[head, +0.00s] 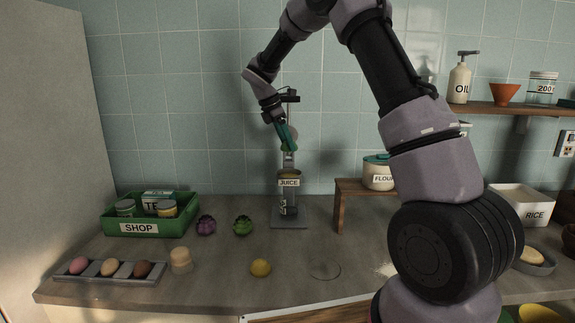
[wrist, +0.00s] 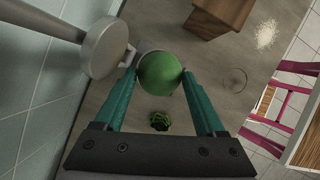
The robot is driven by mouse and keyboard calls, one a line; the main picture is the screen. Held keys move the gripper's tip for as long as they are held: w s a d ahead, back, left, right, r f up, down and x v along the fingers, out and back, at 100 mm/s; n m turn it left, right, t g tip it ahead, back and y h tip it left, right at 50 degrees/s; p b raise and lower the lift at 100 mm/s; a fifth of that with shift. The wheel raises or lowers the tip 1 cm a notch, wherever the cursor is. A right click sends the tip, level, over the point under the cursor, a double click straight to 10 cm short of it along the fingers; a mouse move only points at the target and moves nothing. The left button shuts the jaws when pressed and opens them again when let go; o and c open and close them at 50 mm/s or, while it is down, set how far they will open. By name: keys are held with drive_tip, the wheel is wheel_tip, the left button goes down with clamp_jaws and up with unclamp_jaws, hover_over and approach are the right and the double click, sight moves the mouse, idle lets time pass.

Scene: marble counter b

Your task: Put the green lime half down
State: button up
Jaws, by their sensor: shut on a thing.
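My gripper (head: 288,143) is shut on the green lime half (wrist: 160,73), with one teal finger on each side of it. In the wrist view its rounded green skin faces the camera; the cut face is hidden. In the head view my gripper points down in front of the tiled wall, just above the juicer stand with its container labelled JUICE (head: 289,181). I cannot tell whether the lime half touches the juicer. A round grey metal part (wrist: 101,47) sits close beside the left finger in the wrist view.
A green SHOP crate (head: 150,222) holds jars at left. A purple artichoke-like item (head: 206,225), a green one (head: 243,225), a yellow lemon (head: 260,267) and an egg tray (head: 110,270) stand on the counter. A wooden stand (head: 355,188) bears the FLOUR pot (head: 379,172).

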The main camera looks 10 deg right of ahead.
drive_tip(key=shift+f, duration=3.9)
